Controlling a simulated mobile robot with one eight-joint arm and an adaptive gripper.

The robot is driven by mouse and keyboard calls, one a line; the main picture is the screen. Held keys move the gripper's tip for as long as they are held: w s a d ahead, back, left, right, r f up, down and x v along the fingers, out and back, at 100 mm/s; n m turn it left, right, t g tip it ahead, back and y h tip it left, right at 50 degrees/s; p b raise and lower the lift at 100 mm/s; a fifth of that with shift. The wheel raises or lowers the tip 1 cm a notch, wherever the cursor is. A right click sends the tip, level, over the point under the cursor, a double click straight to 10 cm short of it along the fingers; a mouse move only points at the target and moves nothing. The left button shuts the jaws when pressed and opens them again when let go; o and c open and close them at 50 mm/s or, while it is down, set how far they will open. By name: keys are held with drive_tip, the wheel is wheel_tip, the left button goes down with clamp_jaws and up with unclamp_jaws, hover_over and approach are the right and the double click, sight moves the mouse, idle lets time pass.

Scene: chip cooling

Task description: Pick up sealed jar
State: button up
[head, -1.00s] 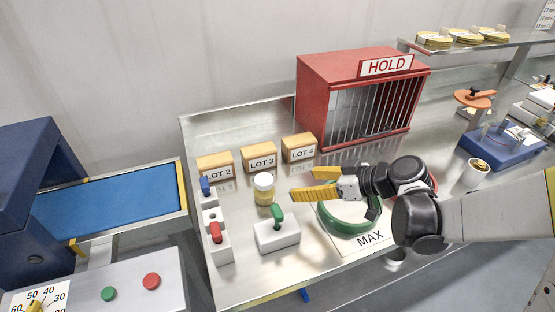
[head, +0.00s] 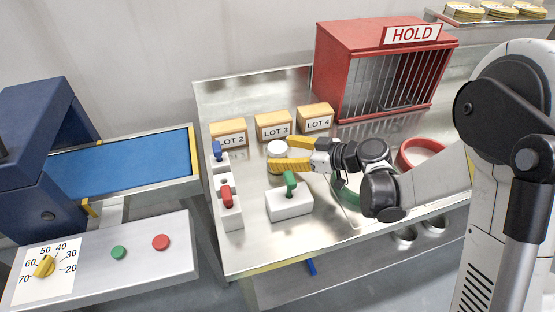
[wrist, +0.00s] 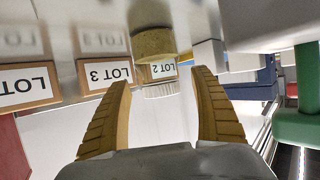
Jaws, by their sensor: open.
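The sealed jar (head: 277,149) has a white lid and yellowish contents. It stands upright on the steel table, in front of the LOT 3 block. My gripper (head: 284,154) is open, with its yellow fingers reaching left to the jar in the head view, which partly hide its body. In the wrist view, which is upside down, the jar (wrist: 153,43) appears ahead between the open fingers (wrist: 161,78). I cannot tell whether either finger touches it.
Blocks LOT 2 (head: 229,139), LOT 3 (head: 273,132) and LOT 4 (head: 315,123) stand behind. A white block with a green handle (head: 290,184) is close in front. A red-handled switch (head: 227,197) and blue-handled switch (head: 217,151) stand left. The red HOLD cage (head: 345,60) is behind right.

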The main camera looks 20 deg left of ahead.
drive_tip(key=shift+x, duration=1.1)
drive_tip(key=shift+d, duration=0.1)
drive_tip(key=c, duration=1.4)
